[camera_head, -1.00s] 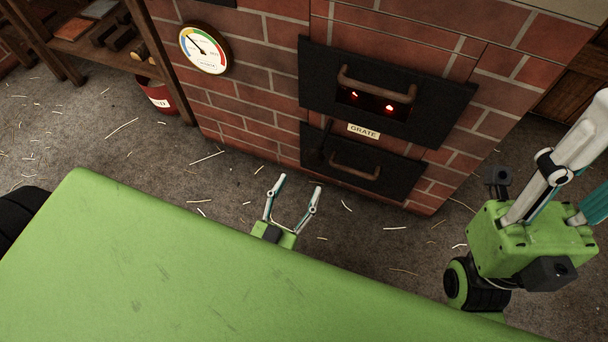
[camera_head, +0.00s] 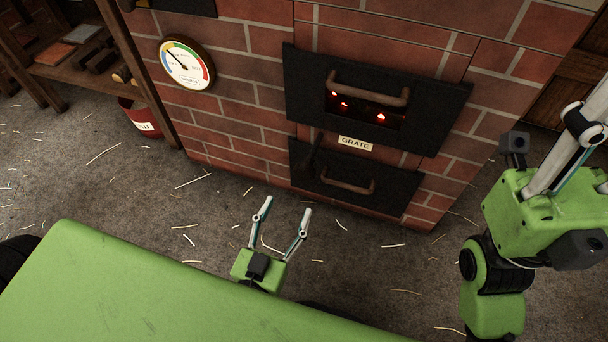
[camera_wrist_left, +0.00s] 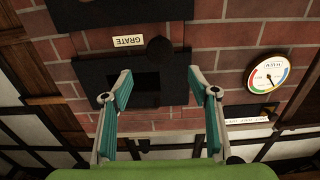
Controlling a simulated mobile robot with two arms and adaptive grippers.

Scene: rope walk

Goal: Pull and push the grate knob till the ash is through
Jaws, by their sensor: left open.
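The grate knob (camera_head: 312,152) is a dark, round-ended piece on the black lower plate, left of the GRATE label (camera_head: 355,143). In the left wrist view the knob (camera_wrist_left: 159,49) shows as a dark ball beside the label, between and beyond my fingers. My left gripper (camera_head: 287,205) is open and empty, below and in front of the lower door, apart from the knob. Its fingers also show spread in the left wrist view (camera_wrist_left: 160,73). My right gripper's green body and part of its fingers show at the right; its fingertips are out of frame. The ash is not clearly visible.
Red embers glow in the upper firebox door (camera_head: 365,105), which has a curved handle. The lower ash door (camera_head: 350,187) has a similar handle. A dial gauge (camera_head: 186,64) is on the brick wall. A red bucket (camera_head: 140,118) stands by the shelf at left. Straw litters the open floor.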

